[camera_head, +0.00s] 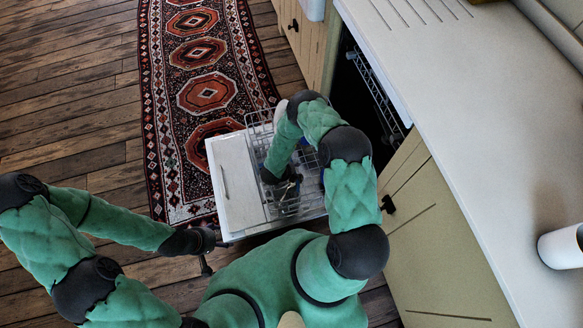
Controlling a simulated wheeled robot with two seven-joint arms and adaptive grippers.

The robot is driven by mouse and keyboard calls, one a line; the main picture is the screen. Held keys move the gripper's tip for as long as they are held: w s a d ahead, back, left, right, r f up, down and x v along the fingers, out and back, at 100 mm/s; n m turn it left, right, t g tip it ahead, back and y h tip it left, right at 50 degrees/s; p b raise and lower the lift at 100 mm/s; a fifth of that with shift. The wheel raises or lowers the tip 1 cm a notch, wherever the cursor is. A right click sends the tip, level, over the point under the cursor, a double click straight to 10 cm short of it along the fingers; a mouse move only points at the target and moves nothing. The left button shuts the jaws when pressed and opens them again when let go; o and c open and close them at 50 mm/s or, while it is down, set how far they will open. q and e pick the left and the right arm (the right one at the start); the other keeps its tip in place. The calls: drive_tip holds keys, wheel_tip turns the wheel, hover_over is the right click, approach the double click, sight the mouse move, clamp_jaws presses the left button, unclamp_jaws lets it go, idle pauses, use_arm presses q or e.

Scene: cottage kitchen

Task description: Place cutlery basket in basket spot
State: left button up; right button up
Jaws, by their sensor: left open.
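A dishwasher stands open with its pale door (238,185) folded down and its wire lower rack (262,140) pulled out over it. My right arm reaches across the rack, and my dark right gripper (291,186) is low over its near part. Whether its fingers are open or shut is too small and dark to tell. I cannot make out the cutlery basket or the basket spot for certain among the wires and under my arm. My left gripper (214,256) is open and empty, off the near left corner of the door.
Another rack (376,88) shows inside the dark dishwasher opening. The pale counter (470,140) runs along the right, with a white cup (562,246) lying or standing near its right edge. A patterned rug (205,92) and open wooden floor (70,90) lie to the left.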

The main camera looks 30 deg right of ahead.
drive_tip(key=s+a+r+n+y+p, duration=0.4)
drive_tip(key=a+r+n+p, duration=0.1)
drive_tip(key=a+r+n, duration=0.7)
drive_tip(key=s+a+r+n+g+y, duration=0.1)
drive_tip(key=s+a+r+n+y, duration=0.2)
drive_tip(key=s+n, duration=0.3)
drive_tip(key=s+a+r+n+g+y, duration=0.1)
drive_tip(key=s+a+r+n+y, duration=0.2)
drive_tip(key=n, duration=1.4)
drive_tip(key=s+r, duration=0.2)
drive_tip(key=s, duration=0.2)
drive_tip(key=shift+r+g, duration=0.3)
drive_tip(key=shift+g, duration=0.1)
drive_tip(key=shift+s+a, duration=0.1)
